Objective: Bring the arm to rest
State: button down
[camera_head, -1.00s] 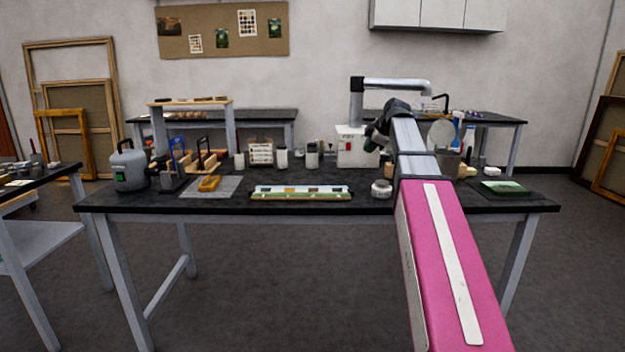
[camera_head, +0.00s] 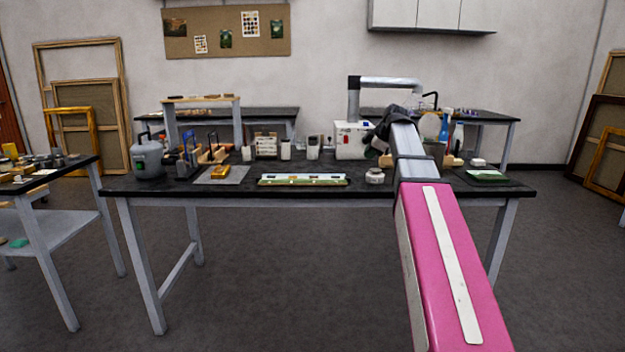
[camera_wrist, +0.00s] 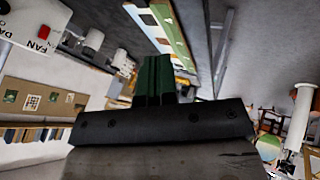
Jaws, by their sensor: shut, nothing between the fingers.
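My arm (camera_head: 440,260), with a pink cover, reaches forward from the bottom right of the head view toward the workbench. My gripper (camera_head: 372,147) is small and dark there, partly hidden by the wrist, in front of the white fan box. In the wrist view my gripper's green fingers (camera_wrist: 157,78) are together and hold nothing. The wrist view is tilted. A gold fragment (camera_head: 220,172) lies on a grey mat (camera_head: 238,179) at the bench's left.
The black-topped workbench (camera_head: 160,187) carries a long pale strip (camera_head: 303,180), a small jar (camera_head: 375,176), a grey canister (camera_head: 146,160) and the fan box (camera_head: 349,140). A side table (camera_head: 60,238) stands at left. Open floor shows before the bench.

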jog(key=s+f+m+g+h, duration=0.1)
jog(key=s+f+m+g, duration=0.1)
jog(key=s+f+m, duration=0.3)
jog(key=s+a+f+m+g+h, duration=0.1)
jog(key=s+f+m, duration=0.5)
jog(key=s+f, duration=0.7)
jog(key=s+f+m+g+h, duration=0.2)
jog(key=s+f+m, duration=0.3)
jog(key=f, duration=2.1)
jog(key=s, duration=0.5)
jog(key=shift+a+f+g, duration=0.35)
jog(key=shift+f+g, duration=0.05)
